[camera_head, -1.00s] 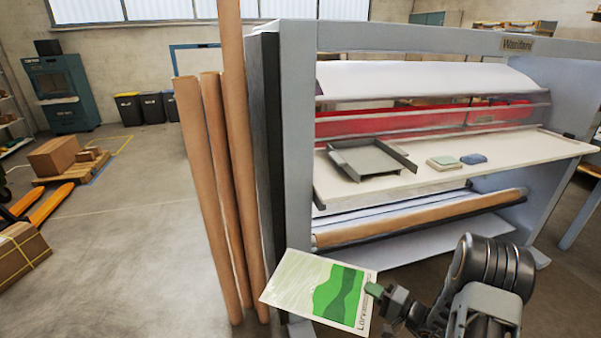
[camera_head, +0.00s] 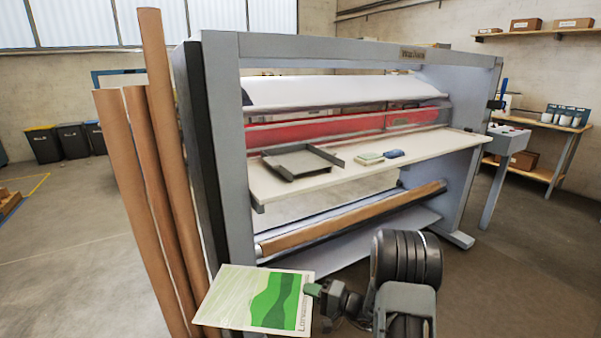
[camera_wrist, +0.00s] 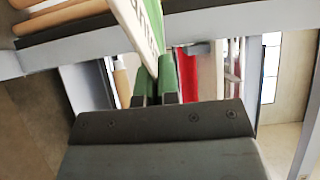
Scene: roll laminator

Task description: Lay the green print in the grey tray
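The green print (camera_head: 258,298) is a flat sheet with pale and green wavy bands and lettering along one edge. My gripper (camera_head: 313,290) is shut on its lettered right edge and holds it in the air in front of the laminator. In the wrist view the print (camera_wrist: 137,28) stands edge-on between the green fingertips of my gripper (camera_wrist: 154,80). The grey tray (camera_head: 298,162) sits on the laminator's white table, above and beyond the print. The part of the tray that shows is empty, with raised sides.
The laminator's pale table (camera_head: 370,172) also holds a small green-topped pad (camera_head: 369,159) and a blue item (camera_head: 393,154), right of the tray. Tall brown tubes (camera_head: 150,200) stand at the left of the frame. A brown roller (camera_head: 350,220) lies below the table. A control box (camera_head: 508,138) stands at the right.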

